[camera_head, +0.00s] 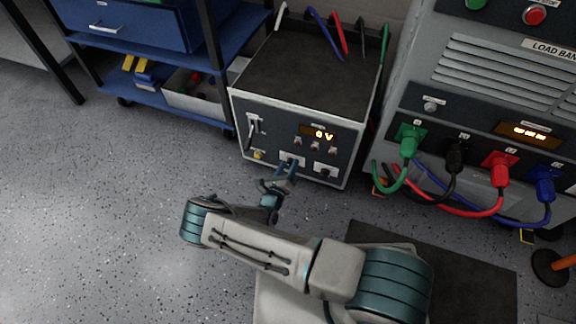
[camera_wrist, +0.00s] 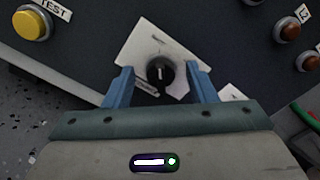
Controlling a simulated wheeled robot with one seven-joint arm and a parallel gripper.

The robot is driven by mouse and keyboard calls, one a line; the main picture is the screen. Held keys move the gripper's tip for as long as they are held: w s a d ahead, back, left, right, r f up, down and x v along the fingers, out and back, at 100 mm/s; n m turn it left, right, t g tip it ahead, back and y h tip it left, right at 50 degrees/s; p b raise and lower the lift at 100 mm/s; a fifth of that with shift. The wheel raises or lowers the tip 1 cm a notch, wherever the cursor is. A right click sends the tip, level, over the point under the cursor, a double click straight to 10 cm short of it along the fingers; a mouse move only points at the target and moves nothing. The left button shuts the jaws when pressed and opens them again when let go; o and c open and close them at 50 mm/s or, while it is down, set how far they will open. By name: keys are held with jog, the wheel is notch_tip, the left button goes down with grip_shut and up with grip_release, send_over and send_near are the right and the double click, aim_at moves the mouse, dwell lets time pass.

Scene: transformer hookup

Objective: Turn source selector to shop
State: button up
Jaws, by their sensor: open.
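The source selector is a round black knob (camera_wrist: 160,73) with a short white mark, on a pale plate (camera_wrist: 133,47) with small labels too blurred to read. The mark points roughly straight up in the wrist view. My gripper (camera_wrist: 160,80) is open, its blue fingers to the left and right of the knob. I cannot tell if either finger touches it. In the head view my gripper (camera_head: 281,176) is at the lower front panel of the grey transformer box (camera_head: 252,148), largely covering the selector there. The box display (camera_head: 319,135) reads 0 V.
A yellow TEST button (camera_wrist: 31,24) and red-brown buttons (camera_wrist: 286,30) flank the knob. The load bank (camera_head: 420,75) stands right, with green, black, red and blue cables (camera_head: 470,211) hanging in front. A blue shelf cart (camera_head: 150,40) stands left. Floor at left is clear.

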jog(key=p+v, duration=0.3)
jog(key=v, duration=1)
jog(key=shift+s+p, duration=0.2)
jog(key=shift+p, duration=0.1)
